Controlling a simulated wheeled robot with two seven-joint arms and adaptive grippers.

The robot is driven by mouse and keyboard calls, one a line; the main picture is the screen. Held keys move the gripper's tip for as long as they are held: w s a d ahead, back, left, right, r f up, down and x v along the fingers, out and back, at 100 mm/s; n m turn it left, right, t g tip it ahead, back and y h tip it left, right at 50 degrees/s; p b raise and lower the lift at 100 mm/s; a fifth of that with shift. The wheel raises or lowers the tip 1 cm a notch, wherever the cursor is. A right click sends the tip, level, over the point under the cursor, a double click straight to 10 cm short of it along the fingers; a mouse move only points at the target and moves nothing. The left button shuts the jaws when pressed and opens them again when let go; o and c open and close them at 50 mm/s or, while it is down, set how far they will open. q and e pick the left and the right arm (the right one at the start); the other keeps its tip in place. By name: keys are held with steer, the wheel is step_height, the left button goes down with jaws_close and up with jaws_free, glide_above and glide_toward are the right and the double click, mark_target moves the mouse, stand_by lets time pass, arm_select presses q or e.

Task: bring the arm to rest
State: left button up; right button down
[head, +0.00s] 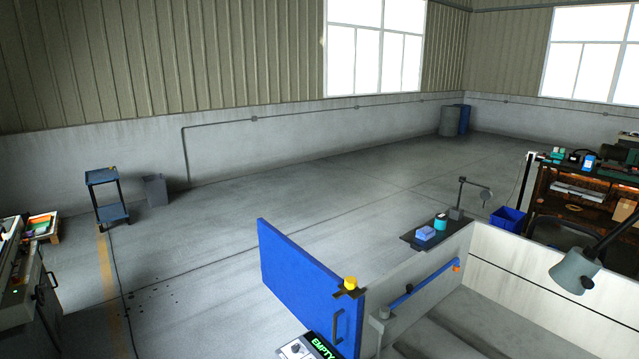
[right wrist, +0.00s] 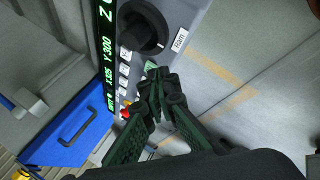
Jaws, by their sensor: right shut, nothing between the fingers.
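My right gripper (right wrist: 157,76) shows in the right wrist view, its dark green and black fingers shut with nothing between them. The fingertips are in front of the lower edge of a grey control panel (right wrist: 183,17), near its column of buttons; I cannot tell whether they touch it. The panel has a black knob (right wrist: 142,28) and a green-lettered display (right wrist: 107,60). The panel also shows at the bottom edge of the head view (head: 297,349), its display reading EMPTY. Neither gripper shows in the head view, and my left gripper is in no view.
An open blue door (head: 305,285) with a yellow-topped lamp (head: 350,283) stands beside the grey machine tank (head: 490,250). A desk lamp (head: 575,270) reaches in from the right. A small blue trolley (head: 108,195) stands at the left. The middle floor is clear.

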steer(key=s+d+m+g+h, duration=0.1)
steer(key=s+d+m+g, duration=0.1)
steer(key=s+d+m, duration=0.7)
steer(key=s+d+m+g+h, duration=0.15)
steer(key=s+d+m, duration=0.4)
steer(key=s, duration=0.65)
step_height(320, 180, down, 36)
steer(key=s+a+g+b, duration=0.2)
steer(key=b, duration=0.4)
steer(key=s+f+y+b, duration=0.1)
steer(key=s+f+b, duration=0.3)
steer(key=s+f, duration=1.5)
step_height(320, 180, down, 2)
steer(key=shift+d+f+n+g, duration=0.15)
steer(key=shift+f+n+g, duration=0.1)
steer(key=shift+n+g, duration=0.15)
